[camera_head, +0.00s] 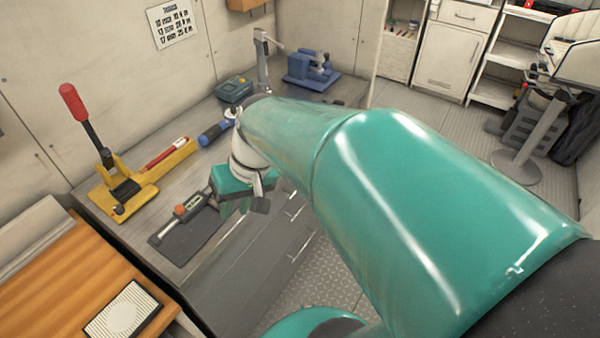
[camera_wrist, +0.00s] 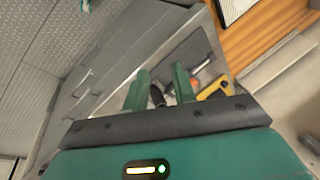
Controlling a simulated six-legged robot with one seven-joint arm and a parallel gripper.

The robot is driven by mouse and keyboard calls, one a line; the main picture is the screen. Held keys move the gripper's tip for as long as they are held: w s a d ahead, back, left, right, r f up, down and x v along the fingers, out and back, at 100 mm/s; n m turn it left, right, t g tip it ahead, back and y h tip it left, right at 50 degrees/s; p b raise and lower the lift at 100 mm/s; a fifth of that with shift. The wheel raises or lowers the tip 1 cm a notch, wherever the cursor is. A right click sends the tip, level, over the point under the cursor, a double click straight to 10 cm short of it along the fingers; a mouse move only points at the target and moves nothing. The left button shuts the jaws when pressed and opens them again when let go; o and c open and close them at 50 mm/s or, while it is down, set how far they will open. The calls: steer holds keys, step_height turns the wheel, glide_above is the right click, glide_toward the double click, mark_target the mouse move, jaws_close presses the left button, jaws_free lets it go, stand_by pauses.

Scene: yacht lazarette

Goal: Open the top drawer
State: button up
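The grey drawer cabinet (camera_head: 240,262) stands below the worktop, with thin bar handles (camera_head: 294,211) on its front. The drawer fronts look flush and shut, but my arm hides part of them. In the wrist view the grey cabinet front (camera_wrist: 120,50) runs slanting up to the right. My gripper (camera_head: 238,208) is over the worktop's front edge, to the left of the handles and apart from them. In the wrist view my gripper (camera_wrist: 160,80) has its two green fingers apart, with nothing between them. Which handle belongs to the top drawer is hard to tell.
On the worktop (camera_head: 190,245) are a yellow lever tool (camera_head: 130,190), a dark mat with a caliper-like tool (camera_head: 188,222), a blue torch-like tool (camera_head: 215,132) and a blue vise-like device (camera_head: 311,70). An orange wooden surface (camera_head: 60,270) is at the left. Metal floor (camera_head: 325,270) is clear before the drawers.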

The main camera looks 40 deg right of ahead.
steer(key=w+d+f+m+t+y, duration=0.3)
steer(key=d+f, duration=0.3)
steer(key=d, duration=0.3)
steer(key=w+d+f+m+t+y, duration=0.2)
steer(key=w+d+f+m+y, duration=0.15)
steer(key=d+f, duration=0.4)
steer(key=s+d+f+m+t+h, duration=0.3)
steer(key=d+f+t, duration=0.15)
steer(key=d, duration=0.45)
steer(key=s+d+f+m+t+h, duration=0.3)
steer(key=d+f, duration=0.3)
steer(key=d, duration=0.4)
steer(key=x, duration=1.3)
steer(key=shift+w+a, duration=0.3)
steer(key=shift+a, duration=0.1)
steer(key=shift+c, duration=0.2)
jaws_close()
